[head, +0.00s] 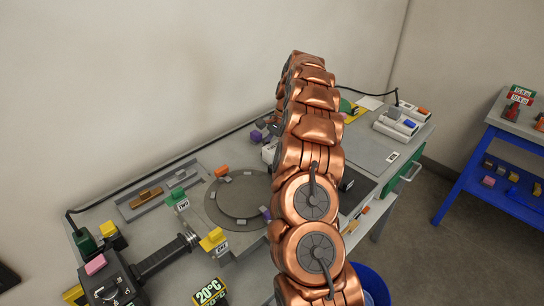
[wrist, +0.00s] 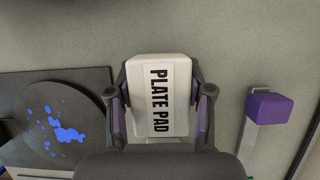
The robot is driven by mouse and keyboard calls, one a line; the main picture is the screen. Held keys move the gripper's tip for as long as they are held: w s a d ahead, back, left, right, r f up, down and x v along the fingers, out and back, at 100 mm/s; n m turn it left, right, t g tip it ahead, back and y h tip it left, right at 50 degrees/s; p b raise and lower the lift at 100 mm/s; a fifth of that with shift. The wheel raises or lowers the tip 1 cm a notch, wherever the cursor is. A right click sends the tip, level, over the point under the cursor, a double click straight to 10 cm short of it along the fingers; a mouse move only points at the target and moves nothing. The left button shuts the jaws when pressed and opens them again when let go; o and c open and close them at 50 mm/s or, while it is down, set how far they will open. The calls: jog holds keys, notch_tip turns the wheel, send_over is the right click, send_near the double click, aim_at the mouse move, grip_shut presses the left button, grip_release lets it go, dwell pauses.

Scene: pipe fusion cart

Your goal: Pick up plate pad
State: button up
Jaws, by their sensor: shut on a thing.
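The plate pad (wrist: 151,97) is a white block with rounded corners and a label reading "PLATE PAD" in black. It shows in the wrist view between the two dark fingers of my gripper (wrist: 160,105). The fingers press against its left and right sides, so my gripper is shut on it. Whether the pad is clear of the grey surface below cannot be told. In the head view my copper-coloured arm covers most of the gripper and the pad.
In the wrist view a dark round plate with blue spots (wrist: 60,125) lies to the left. A purple block (wrist: 269,106) is to the right. The head view shows a grey cart top with a round disc (head: 225,205), a green-topped TMP block (head: 177,197) and a blue shelf (head: 480,180) at right.

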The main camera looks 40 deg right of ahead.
jog(key=shift+r+b, duration=0.5)
jog(key=shift+r, duration=0.7)
jog(key=shift+s+r, duration=0.15)
jog(key=s+d+b, duration=0.1)
jog(key=s, duration=0.4)
jog(key=s+d+r+b, duration=0.1)
jog(key=s, duration=0.4)
jog(key=s+d+b, duration=0.1)
jog(key=s+b, duration=0.1)
jog(key=s, duration=0.3)
jog(key=shift+s+d+r, duration=0.2)
jog(key=shift+d, duration=0.05)
